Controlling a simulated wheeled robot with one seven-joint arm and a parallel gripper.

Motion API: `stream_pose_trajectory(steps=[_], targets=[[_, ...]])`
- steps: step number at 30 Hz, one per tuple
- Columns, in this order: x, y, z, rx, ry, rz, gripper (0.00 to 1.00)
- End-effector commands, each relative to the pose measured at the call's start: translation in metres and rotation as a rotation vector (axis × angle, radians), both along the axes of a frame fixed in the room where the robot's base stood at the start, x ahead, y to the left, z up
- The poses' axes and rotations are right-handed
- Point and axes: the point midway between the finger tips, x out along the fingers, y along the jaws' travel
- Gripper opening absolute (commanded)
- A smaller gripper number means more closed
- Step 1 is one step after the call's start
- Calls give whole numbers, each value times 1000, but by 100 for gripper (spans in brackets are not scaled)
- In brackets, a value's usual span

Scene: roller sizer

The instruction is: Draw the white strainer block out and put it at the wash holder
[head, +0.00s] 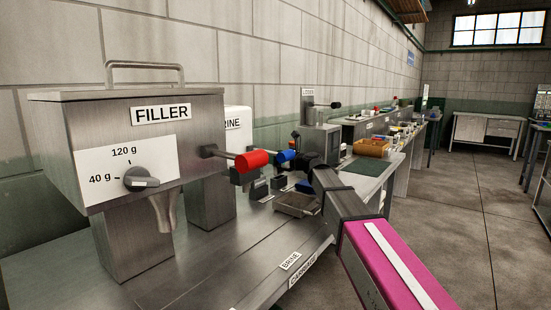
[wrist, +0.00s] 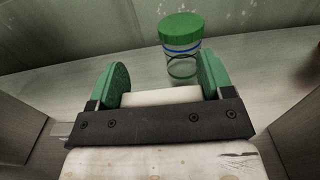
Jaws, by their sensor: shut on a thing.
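In the wrist view my gripper (wrist: 163,82) has two green-padded fingers. A plain white block (wrist: 160,97), which looks like the strainer block, sits between them, and the gripper is shut on it. The black crossbar of the gripper hides the near part of the block. In the head view my arm reaches in from the lower right to the bench, and the fingers and block cannot be made out there. I cannot pick out the wash holder for certain in either view.
A clear jar with a green lid (wrist: 181,28) stands just beyond the fingers. In the head view the steel filler (head: 150,150) stands at left, with a red-ended handle (head: 252,161) sticking out towards my arm. A dark tray (head: 297,204) lies on the bench.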

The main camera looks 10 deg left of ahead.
Motion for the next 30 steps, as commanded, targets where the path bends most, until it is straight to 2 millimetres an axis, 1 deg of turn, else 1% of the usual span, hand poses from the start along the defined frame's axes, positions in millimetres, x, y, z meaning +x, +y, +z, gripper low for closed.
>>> stream_pose_trajectory(steps=[8, 30], targets=[[0, 0, -3, 0, 0, 0, 50], [0, 0, -19, 0, 1, 0, 50]])
